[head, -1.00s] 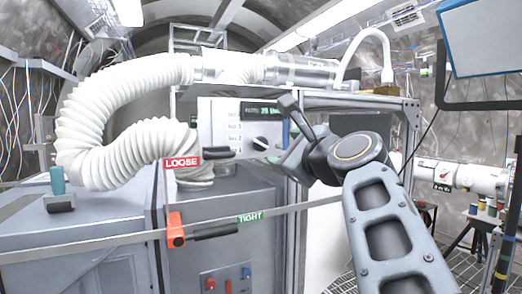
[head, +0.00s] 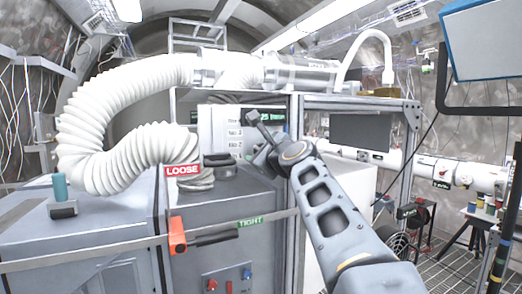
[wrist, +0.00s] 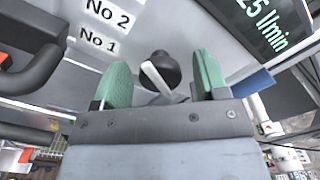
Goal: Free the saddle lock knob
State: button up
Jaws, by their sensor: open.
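An orange clamp (head: 177,236) sits on the flat rail across the front of the grey cabinet. Its black handle (head: 216,239) points right, just below the green TIGHT label (head: 250,221). The red LOOSE label (head: 183,170) is above the clamp. In the wrist view my gripper (wrist: 162,73) is open, with its two green pads apart. A round black knob with a white pointer (wrist: 160,68) shows between the pads, on or before the numbered panel. I cannot tell its depth or any contact. In the head view my arm hides most of the gripper.
The flow panel (head: 227,130) stands behind my arm. A black looped handle (head: 217,160) is beside the LOOSE label and shows at left in the wrist view (wrist: 35,75). A white corrugated hose (head: 100,120) curves at left. A metal frame post (head: 411,150) stands at right.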

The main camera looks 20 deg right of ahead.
jog(key=c, duration=0.9)
jog(key=shift+c, duration=0.2)
jog(key=shift+f+n+b, duration=0.2)
jog(key=shift+n+b, duration=4.6)
jog(key=shift+n, duration=5)
